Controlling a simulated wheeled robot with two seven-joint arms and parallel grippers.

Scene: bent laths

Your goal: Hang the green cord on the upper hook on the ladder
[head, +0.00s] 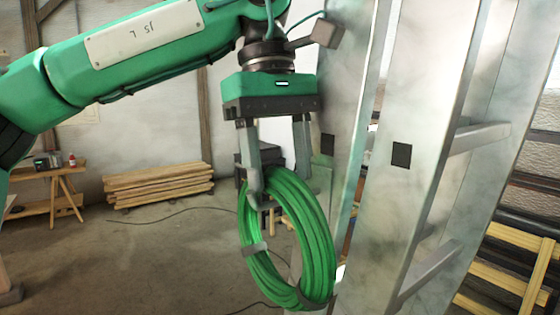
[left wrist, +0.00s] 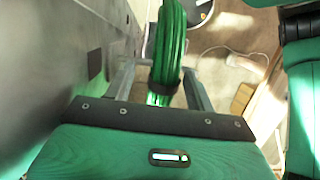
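The green cord (head: 316,235) is a thick coil with grey ties, hanging tilted in the air in front of the ladder (head: 372,235). My left gripper (head: 277,180) points down, its two fingers closed on either side of the coil's top. In the left wrist view the cord (left wrist: 171,45) runs between the fingers (left wrist: 166,75), with the metal ladder side (left wrist: 45,75) to the left. I cannot make out the upper hook; dark square patches (head: 401,154) show on the ladder's rails. My right gripper is not in view.
Stacked planks (head: 158,185) lie by the back wall. A small wooden table (head: 52,188) with items stands at the left. A thin cable runs over the open floor (head: 130,260). Wooden slats (head: 505,275) are at the right behind the ladder.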

